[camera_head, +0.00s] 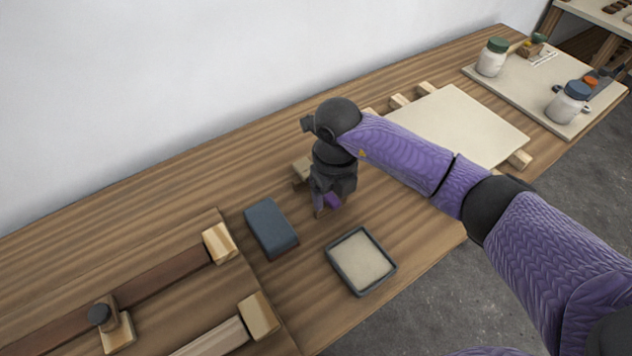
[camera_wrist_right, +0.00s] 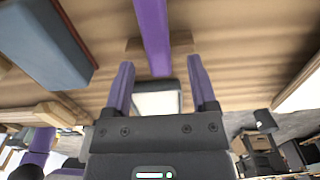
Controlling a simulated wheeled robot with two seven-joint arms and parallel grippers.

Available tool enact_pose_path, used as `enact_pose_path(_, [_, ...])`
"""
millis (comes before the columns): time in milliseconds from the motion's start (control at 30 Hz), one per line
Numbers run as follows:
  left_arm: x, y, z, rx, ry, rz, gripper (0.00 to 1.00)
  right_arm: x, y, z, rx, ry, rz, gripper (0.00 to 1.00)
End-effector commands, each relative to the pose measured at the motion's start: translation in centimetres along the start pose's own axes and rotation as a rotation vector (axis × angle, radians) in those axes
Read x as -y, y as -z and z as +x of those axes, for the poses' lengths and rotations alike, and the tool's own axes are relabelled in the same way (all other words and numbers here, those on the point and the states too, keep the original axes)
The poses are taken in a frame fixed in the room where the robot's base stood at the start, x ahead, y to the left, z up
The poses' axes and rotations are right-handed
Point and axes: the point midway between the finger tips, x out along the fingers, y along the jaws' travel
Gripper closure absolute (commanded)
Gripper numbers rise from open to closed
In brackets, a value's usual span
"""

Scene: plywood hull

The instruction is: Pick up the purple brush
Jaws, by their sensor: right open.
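The purple brush (camera_wrist_right: 152,30) shows in the right wrist view as a long purple bar coming down from the top edge, over a wooden block. Its near end lies between the tips of my right gripper (camera_wrist_right: 160,62), with a gap on each side. The gripper is open, with one purple finger left and one right of the bar. In the head view my right gripper (camera_head: 325,207) points down close over the bench; the arm and hand hide most of the brush, and a small purple patch there cannot be told from a finger. My left gripper is not in view.
A blue-grey block (camera_head: 270,228) lies just left of the gripper, and a dark-rimmed tray with pale filling (camera_head: 390,270) in front. A wooden block (camera_head: 301,170) stands behind. Wooden clamps (camera_head: 219,244) are at lower left. A pale board (camera_head: 475,125) and jars (camera_head: 492,58) are farther right.

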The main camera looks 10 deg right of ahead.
Motion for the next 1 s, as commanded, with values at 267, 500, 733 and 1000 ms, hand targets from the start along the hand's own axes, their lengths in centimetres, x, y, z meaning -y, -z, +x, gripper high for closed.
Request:
enact_pose_path(267, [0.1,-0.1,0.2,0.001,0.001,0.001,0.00,0.0,0.0,0.7,0.001,-0.001,0.000,0.37])
enact_pose_path(500, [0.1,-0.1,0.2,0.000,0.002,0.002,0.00,0.0,0.0,0.7,0.001,-0.001,0.000,0.88])
enact_pose_path(733, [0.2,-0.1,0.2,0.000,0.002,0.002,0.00,0.0,0.0,0.7,0.001,-0.002,0.000,1.00])
enact_pose_path(1000, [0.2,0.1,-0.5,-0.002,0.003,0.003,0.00,0.0,-0.1,-1.3,0.006,0.000,-0.001,1.00])
